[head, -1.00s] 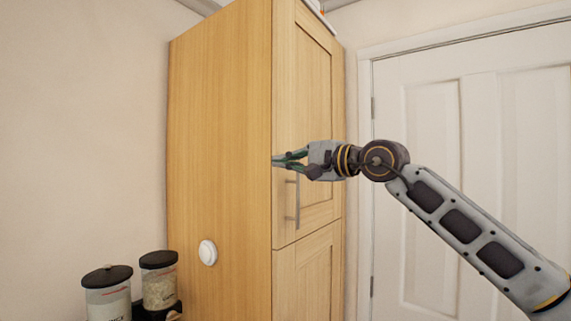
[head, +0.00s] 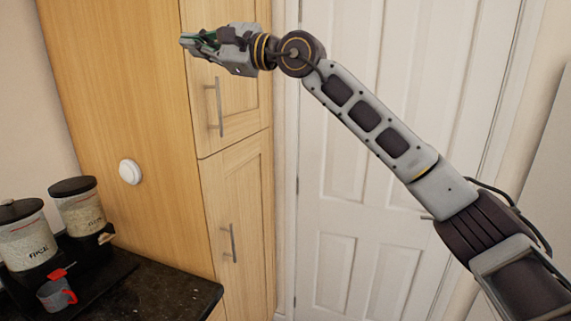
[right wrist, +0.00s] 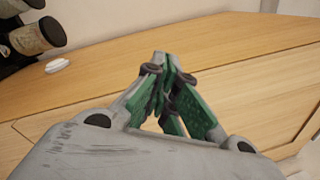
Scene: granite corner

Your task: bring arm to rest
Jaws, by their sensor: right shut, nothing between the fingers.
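My right gripper (head: 187,42) is at the upper left of the head view, at the end of my grey arm, which reaches in from the lower right. It is shut with nothing in it. It appears in front of the tall wooden cabinet (head: 120,90), near the upper door's handle (head: 219,107); I cannot tell how far it is from the wood. In the right wrist view its green-padded fingers (right wrist: 161,65) meet at the tips, with the cabinet's wooden surface (right wrist: 240,75) behind them. My left gripper is not in view.
A dark worktop (head: 165,290) at the lower left holds rice dispensers (head: 25,235) and a small cup with a red handle (head: 55,294). A round white knob (head: 130,171) is on the cabinet side. A white door (head: 385,190) stands behind my arm. A lower cabinet handle (head: 231,242) sticks out.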

